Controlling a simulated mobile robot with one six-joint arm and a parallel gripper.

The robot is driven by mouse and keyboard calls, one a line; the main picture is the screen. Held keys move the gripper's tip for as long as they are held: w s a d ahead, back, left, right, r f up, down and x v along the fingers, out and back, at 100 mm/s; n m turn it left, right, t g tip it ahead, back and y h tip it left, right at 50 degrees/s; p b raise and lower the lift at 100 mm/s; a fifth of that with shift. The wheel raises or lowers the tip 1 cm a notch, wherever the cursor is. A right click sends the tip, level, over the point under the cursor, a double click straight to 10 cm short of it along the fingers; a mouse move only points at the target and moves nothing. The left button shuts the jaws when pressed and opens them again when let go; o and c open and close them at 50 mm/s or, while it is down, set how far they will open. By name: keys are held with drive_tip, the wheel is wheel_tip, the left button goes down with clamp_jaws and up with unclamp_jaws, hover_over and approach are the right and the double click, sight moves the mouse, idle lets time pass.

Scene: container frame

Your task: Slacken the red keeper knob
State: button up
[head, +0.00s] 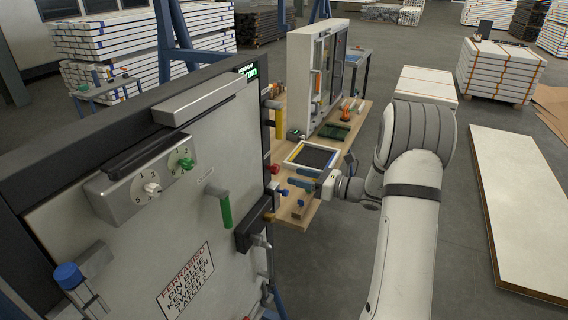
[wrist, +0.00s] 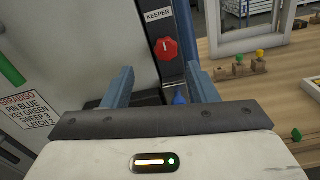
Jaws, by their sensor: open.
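The red keeper knob (wrist: 166,48) is a lobed red dial with a white mark, on a dark strip under a KEEPER label (wrist: 158,15). In the head view the red knob (head: 273,168) is small, on the right edge of the big panel. My gripper (head: 295,177) is just right of it, with its blue fingers apart and pointing at the panel edge. In the wrist view my gripper (wrist: 160,68) is open and empty. The knob shows beyond the fingertips, roughly centred between them, and appears apart from them. A blue pointed part (wrist: 179,96) shows below the knob.
The grey panel (head: 150,220) carries a green handle (head: 225,210), white dials (head: 152,188), a blue knob (head: 68,275) and a lettered sign (head: 186,283). A yellow handle (head: 278,122) juts out above the knob. A wooden bench (head: 345,128) with a tray (head: 310,157) stands behind my gripper.

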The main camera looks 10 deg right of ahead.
sight(278, 169)
drive_tip(key=shift+m, duration=0.3)
drive_tip(key=p+x, duration=0.1)
drive_tip(key=x, duration=0.4)
drive_tip(key=p+x, duration=0.1)
drive_tip(key=x, duration=0.1)
drive_tip(key=shift+w+p, duration=0.3)
drive_tip(key=shift+w, duration=0.25)
drive_tip(key=shift+c, duration=0.5)
